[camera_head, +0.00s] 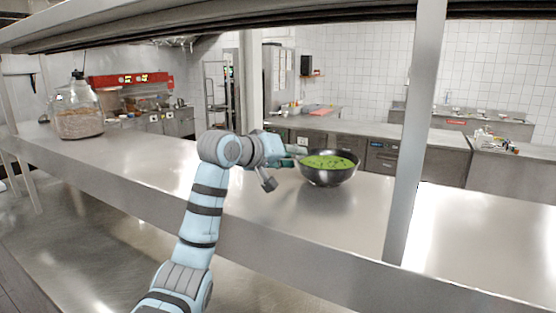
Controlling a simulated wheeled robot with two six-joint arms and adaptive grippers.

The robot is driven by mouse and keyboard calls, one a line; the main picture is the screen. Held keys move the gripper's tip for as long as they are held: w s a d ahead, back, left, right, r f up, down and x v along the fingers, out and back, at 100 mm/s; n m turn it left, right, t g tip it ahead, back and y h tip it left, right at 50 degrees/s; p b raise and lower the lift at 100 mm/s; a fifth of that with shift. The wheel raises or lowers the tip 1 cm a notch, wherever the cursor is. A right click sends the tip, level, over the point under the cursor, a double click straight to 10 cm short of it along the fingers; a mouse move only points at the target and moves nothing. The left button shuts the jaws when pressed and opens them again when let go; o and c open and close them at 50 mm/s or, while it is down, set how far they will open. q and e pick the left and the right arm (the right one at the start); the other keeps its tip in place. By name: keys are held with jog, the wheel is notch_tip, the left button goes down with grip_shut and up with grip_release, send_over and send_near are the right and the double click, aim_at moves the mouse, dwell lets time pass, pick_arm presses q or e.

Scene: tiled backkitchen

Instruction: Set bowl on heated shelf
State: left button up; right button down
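A dark round bowl (328,178) with green food in it is upright at the steel shelf (285,210), left of the upright post. My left arm reaches in from the lower left, and its gripper (297,156) is at the bowl's left rim. The fingers are small and partly hidden against the bowl, so I cannot tell whether they grip the rim or only sit beside it. The bowl looks level and on or just above the shelf surface. My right gripper is out of view.
A steel post (415,140) stands right of the bowl. An upper shelf (200,22) runs overhead. A large glass jar (77,112) stands at the shelf's far left. The shelf is bare between jar and arm, and right of the post.

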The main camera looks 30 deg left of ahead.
pick_arm(q)
jog(key=b+v, duration=0.1)
jog(key=v, duration=0.6)
jog(key=shift+s+a+f+b, duration=0.1)
jog(key=shift+s+f+b, duration=0.1)
jog(key=shift+b, duration=0.2)
jog(key=shift+s+r, duration=0.15)
jog(key=shift+s, duration=0.15)
jog(key=shift+w, duration=0.1)
